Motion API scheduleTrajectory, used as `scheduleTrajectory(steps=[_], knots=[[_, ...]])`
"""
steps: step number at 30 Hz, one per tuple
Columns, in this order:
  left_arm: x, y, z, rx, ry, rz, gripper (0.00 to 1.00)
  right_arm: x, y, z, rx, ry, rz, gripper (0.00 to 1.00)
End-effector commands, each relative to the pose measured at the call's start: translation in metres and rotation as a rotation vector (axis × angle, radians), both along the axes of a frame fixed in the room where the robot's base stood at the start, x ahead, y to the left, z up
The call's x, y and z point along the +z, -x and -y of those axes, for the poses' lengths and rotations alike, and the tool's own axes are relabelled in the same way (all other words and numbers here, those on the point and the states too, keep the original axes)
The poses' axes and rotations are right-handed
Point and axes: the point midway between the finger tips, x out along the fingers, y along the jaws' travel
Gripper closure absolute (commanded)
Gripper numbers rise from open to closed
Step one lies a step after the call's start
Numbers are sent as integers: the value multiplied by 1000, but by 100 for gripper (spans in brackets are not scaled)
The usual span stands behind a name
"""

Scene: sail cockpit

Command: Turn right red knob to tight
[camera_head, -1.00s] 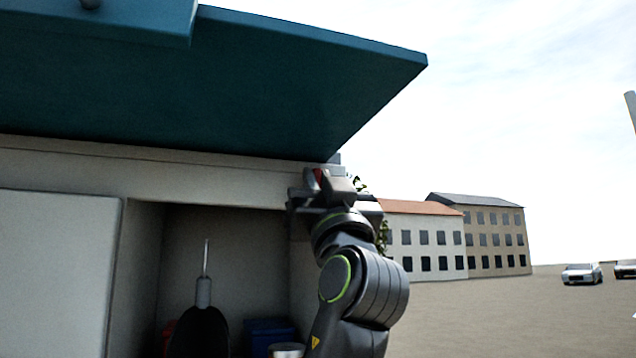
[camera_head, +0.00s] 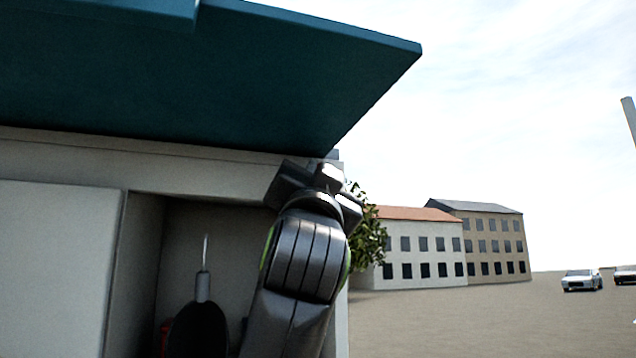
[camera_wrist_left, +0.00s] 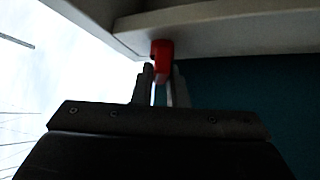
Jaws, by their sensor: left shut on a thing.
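The red knob (camera_wrist_left: 162,50) shows in the left wrist view, below a pale panel edge. My left gripper (camera_wrist_left: 162,76) has its two fingers on either side of it and is shut on it. In the head view my left gripper (camera_head: 316,178) is up at the right end of the pale beam, under the teal panel. Its wrist is tilted, and it hides the knob there. My right gripper is in neither view.
The teal panel (camera_head: 240,85) overhangs close above the gripper. The pale beam (camera_head: 190,168) runs to the left over an open recess (camera_head: 230,230) with a dark object (camera_head: 200,325) standing in it. Open ground lies to the right.

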Motion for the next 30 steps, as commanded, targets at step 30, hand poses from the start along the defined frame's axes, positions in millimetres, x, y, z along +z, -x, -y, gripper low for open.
scheduleTrajectory(steps=[30], knots=[[-1,-2,0,3,-190,-66,74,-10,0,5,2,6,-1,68]])
